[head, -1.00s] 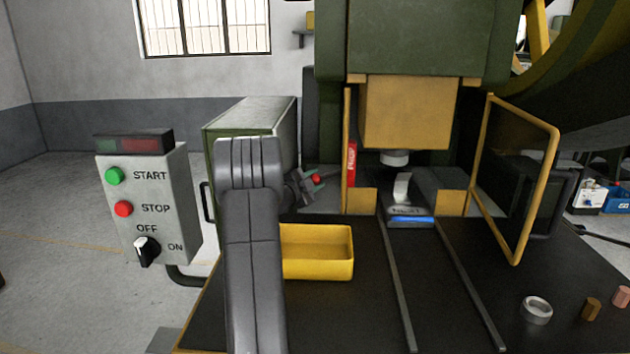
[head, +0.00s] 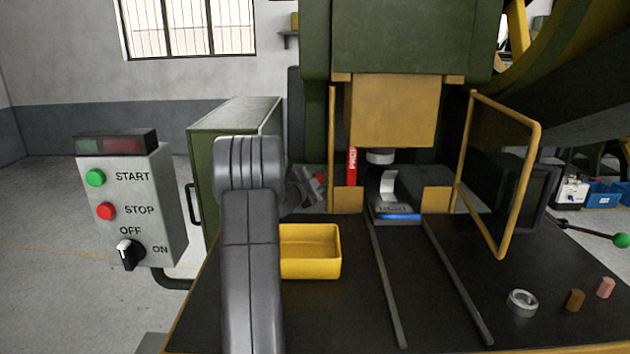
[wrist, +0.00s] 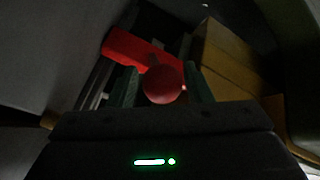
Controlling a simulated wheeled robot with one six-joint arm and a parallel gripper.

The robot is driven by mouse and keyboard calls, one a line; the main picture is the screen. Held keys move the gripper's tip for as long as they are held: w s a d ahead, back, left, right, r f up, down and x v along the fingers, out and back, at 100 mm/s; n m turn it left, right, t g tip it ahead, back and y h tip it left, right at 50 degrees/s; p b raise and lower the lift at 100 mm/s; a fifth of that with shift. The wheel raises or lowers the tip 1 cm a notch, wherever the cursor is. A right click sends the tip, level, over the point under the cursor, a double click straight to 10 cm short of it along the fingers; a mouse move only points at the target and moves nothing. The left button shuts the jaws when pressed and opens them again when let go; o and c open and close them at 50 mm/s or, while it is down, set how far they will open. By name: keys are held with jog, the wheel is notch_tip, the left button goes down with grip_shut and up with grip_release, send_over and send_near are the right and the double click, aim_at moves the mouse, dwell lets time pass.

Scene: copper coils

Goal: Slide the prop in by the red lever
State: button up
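The red prop (head: 352,166) stands upright with pale lettering at the left of the press opening, just right of the yellow guard's left bar. In the wrist view, the red prop (wrist: 130,47) is a red block behind the ball. The lever's round red knob (head: 320,177) is left of the prop, and in the wrist view the knob (wrist: 162,85) sits between my dark green fingertips. My gripper (wrist: 162,88) appears closed around this knob, with little gap on either side. In the head view my gripper (head: 314,184) is small and partly hidden by my arm.
The press ram (head: 392,110) hangs above the die with a bent metal part (head: 388,185). A yellow tray (head: 312,262) is on the bench below my gripper. The open guard (head: 503,175) is right. A ring (head: 521,303) and small cylinders lie front right.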

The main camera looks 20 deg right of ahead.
jog(key=shift+o, duration=0.4)
jog(key=shift+d, duration=0.1)
notch_tip(320, 180, up, 9)
jog(key=shift+s+f+p, duration=0.1)
jog(key=shift+p, duration=0.25)
jog(key=shift+r, duration=0.65)
jog(key=shift+f, duration=0.1)
